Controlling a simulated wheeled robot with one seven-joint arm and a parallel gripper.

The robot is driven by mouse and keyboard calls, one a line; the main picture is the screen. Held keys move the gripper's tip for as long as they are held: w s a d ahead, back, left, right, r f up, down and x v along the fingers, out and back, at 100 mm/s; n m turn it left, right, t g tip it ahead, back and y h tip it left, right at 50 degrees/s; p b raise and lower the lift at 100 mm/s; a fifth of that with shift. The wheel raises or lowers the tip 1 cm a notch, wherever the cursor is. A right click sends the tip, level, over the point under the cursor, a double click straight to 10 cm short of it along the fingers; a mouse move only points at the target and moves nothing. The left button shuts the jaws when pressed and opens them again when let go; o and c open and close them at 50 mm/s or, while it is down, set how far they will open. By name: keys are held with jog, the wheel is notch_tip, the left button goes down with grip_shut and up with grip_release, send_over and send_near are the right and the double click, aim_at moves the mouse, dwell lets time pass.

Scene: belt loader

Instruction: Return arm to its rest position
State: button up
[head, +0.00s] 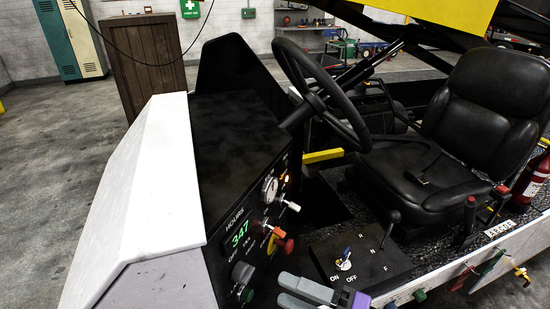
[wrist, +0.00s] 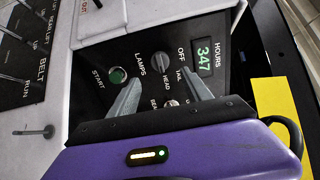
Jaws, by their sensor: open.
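My gripper (head: 284,289) shows at the bottom middle of the head view, with grey fingers and a purple body. It is in front of the dashboard panel (head: 262,228), low and to the right of its knobs. In the wrist view the two fingers of my gripper (wrist: 161,70) are spread apart with nothing held between them. They point toward the panel, with the lamps knob (wrist: 161,61) seen between the tips. The green start button (wrist: 118,75) is by the left finger. I cannot tell the exact gap between the tips and the panel.
The steering wheel (head: 322,97) and black seat (head: 453,130) stand behind my gripper. A floor box with a lever and key (head: 345,262) is to its right. Red (head: 284,243) and white (head: 291,206) knobs stick out of the panel. Levers (wrist: 30,93) show at left in the wrist view.

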jog(key=w+d+f+m+t+h, duration=0.2)
jog(key=w+d+t+h, duration=0.3)
jog(key=d+h, duration=0.15)
jog(key=s+d+f+n+t+h, duration=0.1)
jog(key=s+d+f+t+h, duration=0.1)
jog(key=s+d+f+h, duration=0.45)
jog(key=s+r+n+h, duration=0.1)
jog(key=s+n, duration=0.1)
jog(key=s, duration=0.6)
jog(key=s+d+r+n+h+b, duration=0.1)
jog(key=s+n, duration=0.1)
jog(key=s, duration=0.7)
jog(key=s+d+r+n+g+b, duration=0.1)
jog(key=s+n, duration=0.2)
jog(key=s, duration=0.6)
jog(key=shift+s+r+h, duration=0.2)
jog(key=shift+r+h, duration=0.1)
jog(key=shift+h, duration=0.1)
